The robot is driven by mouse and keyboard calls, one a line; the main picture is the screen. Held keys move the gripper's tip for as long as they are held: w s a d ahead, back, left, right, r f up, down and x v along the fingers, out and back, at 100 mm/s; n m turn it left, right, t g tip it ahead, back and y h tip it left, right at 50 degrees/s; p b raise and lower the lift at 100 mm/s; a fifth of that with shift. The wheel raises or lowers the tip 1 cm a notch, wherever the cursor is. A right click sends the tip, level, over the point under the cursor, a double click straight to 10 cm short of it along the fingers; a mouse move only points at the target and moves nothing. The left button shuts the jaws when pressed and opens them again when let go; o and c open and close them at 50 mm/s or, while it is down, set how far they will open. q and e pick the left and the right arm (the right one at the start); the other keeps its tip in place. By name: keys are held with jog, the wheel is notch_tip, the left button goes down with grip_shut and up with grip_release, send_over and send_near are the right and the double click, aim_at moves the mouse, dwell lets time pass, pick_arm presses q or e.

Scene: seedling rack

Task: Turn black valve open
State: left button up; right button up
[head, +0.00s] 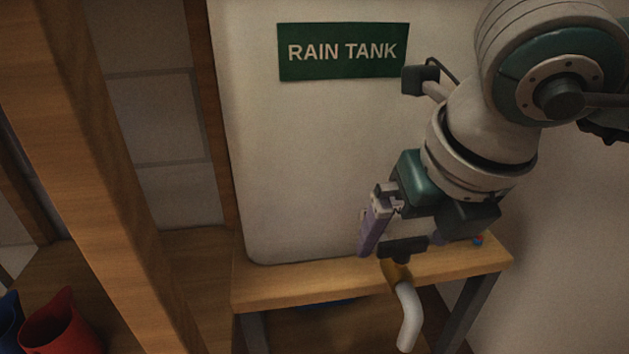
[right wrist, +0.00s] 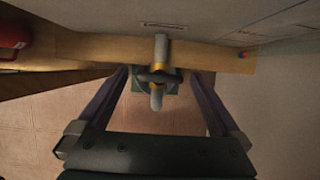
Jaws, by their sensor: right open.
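The black valve handle (head: 402,248) sits on a brass tap (head: 396,272) at the front of the white rain tank (head: 310,160). The handle lies crosswise to the pale spout (head: 409,318), which curves down. My right gripper (head: 403,243) is open, with one purple finger on each side of the handle. In the right wrist view, the handle (right wrist: 158,76) lies between the fingers of the right gripper (right wrist: 160,73), with a visible gap on both sides. My left gripper is not in view.
The tank stands on a wooden bench (head: 300,288). A wooden post (head: 100,170) rises at left. A red container (head: 60,325) and a blue one (head: 9,322) are at lower left. A small red and blue item (head: 478,240) lies near the bench's right end.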

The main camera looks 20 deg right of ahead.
jog(key=shift+c, duration=0.2)
jog(key=c, duration=1.3)
jog(key=shift+o, duration=0.2)
